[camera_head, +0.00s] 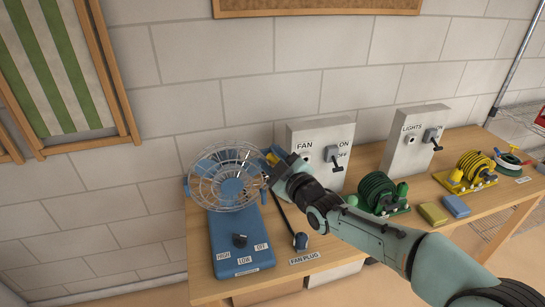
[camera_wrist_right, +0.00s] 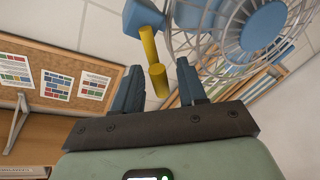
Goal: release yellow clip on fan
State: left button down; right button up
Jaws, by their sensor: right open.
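The blue fan (camera_head: 240,250) with a white wire cage (camera_head: 222,172) stands on the left of the workbench. The yellow clip (camera_head: 271,158) is at the right side of the cage, partly hidden by my right gripper (camera_head: 277,170). In the right wrist view the yellow clip (camera_wrist_right: 150,45) hangs from a blue mount (camera_wrist_right: 142,17) beside the cage (camera_wrist_right: 225,35). Its lower yellow end lies in line between the two fingers of my open right gripper (camera_wrist_right: 160,85), with gaps on both sides. I cannot tell how deep it sits. My left gripper is not in view.
The bench (camera_head: 200,225) has a fan plug (camera_head: 300,241), a FAN switch box (camera_head: 315,150), a LIGHTS switch box (camera_head: 410,140), a green cable reel (camera_head: 378,192) and a yellow cable reel (camera_head: 474,169). The wall is close behind.

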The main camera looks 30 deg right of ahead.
grip_shut()
jog(key=m+b, duration=0.1)
jog(key=b, duration=0.1)
jog(key=shift+d+f+b, duration=0.1)
jog(key=shift+d+b, duration=0.1)
jog(key=shift+b, duration=0.1)
jog(key=shift+d+r+m+t+b, duration=0.15)
jog(key=shift+r+m+t+b, duration=0.15)
jog(key=shift+m+b, duration=0.3)
grip_release()
jog(key=shift+s, duration=0.15)
